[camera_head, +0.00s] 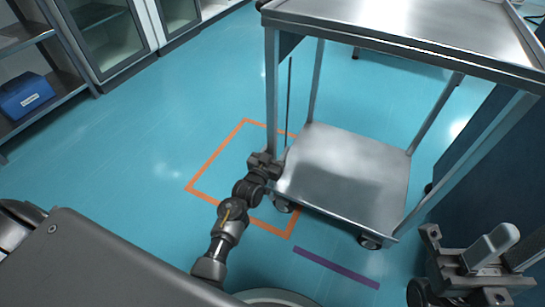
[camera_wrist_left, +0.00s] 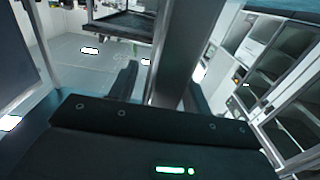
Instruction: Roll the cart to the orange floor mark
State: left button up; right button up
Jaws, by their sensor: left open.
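The steel cart (camera_head: 345,170) stands upright on castors at the right of the head view, with a top shelf and a lower shelf. The orange floor mark (camera_head: 216,152) is a square outline on the blue floor. The cart's left side overlaps the mark's right part in the picture, and most of the outline lies left of the cart. My left gripper (camera_head: 268,165) is at the cart's near left, beside the lower shelf. In the left wrist view a dark upright bar (camera_wrist_left: 178,50) passes between its open fingers; contact cannot be told.
A purple strip (camera_head: 335,268) lies on the floor in front of the cart. A shelf with a blue box (camera_head: 27,97) and glass-door cabinets (camera_head: 108,35) stand at the left. A dark blue panel (camera_head: 480,165) is close on the cart's right. The floor left of the mark is clear.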

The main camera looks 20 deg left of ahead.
pick_arm(q)
grip_shut()
dwell(0.4)
dwell(1.1)
